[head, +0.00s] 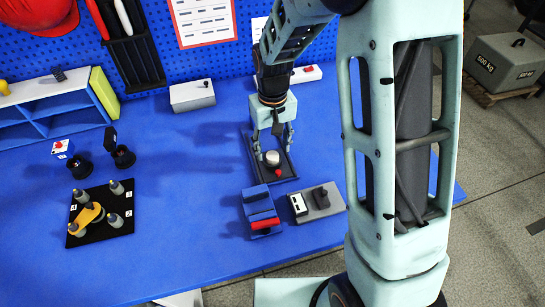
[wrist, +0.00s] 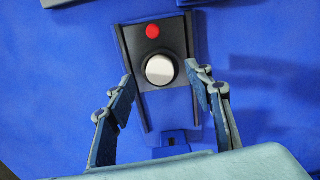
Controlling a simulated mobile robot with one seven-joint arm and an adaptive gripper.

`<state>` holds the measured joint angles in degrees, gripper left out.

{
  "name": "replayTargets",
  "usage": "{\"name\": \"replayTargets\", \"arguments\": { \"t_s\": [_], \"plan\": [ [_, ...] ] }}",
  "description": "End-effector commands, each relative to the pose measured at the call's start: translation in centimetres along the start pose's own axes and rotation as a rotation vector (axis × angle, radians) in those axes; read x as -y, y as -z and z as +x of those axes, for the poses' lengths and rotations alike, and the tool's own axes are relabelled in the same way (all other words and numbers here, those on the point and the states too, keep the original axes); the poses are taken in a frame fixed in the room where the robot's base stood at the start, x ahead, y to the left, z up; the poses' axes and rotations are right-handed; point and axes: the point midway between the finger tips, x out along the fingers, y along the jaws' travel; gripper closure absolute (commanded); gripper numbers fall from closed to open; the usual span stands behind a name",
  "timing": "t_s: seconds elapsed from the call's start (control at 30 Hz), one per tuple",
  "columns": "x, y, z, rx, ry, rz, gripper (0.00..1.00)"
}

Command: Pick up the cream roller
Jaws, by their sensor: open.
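The piece that looks like the cream roller (head: 272,157) is pale and rounded. It sits on a narrow dark fixture (head: 255,172) on the blue bench. In the wrist view the roller (wrist: 160,69) shows as a pale disc on the dark fixture, just below a red knob (wrist: 152,31). My gripper (head: 273,148) points down at this fixture. In the wrist view my gripper (wrist: 160,76) is open, with one finger on each side of the roller. Clear gaps show between fingers and roller, and nothing is held. The height of the fingertips above the fixture is hard to tell.
A blue fixture with a red bar (head: 265,223) and a grey block with a dark handle (head: 318,203) stand close in front. A white box (head: 192,95) is behind. A black peg board (head: 100,212) lies at left. The bench between is clear.

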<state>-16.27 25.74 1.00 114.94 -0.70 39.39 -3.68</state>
Motion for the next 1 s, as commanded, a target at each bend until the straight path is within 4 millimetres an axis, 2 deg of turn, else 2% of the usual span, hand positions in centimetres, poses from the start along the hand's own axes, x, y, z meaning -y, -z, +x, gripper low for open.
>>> {"name": "replayTargets", "arguments": {
  "t_s": [0.13, 0.4, 0.83, 1.0],
  "plan": [
    [0.0, 0.0, 1.8, 0.001, 0.000, 0.000, 0.52],
    [0.0, 0.0, 2.1, -0.001, 0.000, 0.000, 0.52],
    [0.0, 0.0, 2.1, -0.001, 0.000, 0.000, 0.98],
    [0.0, 0.0, 2.0, -0.001, 0.000, 0.000, 0.98]
  ]
}}
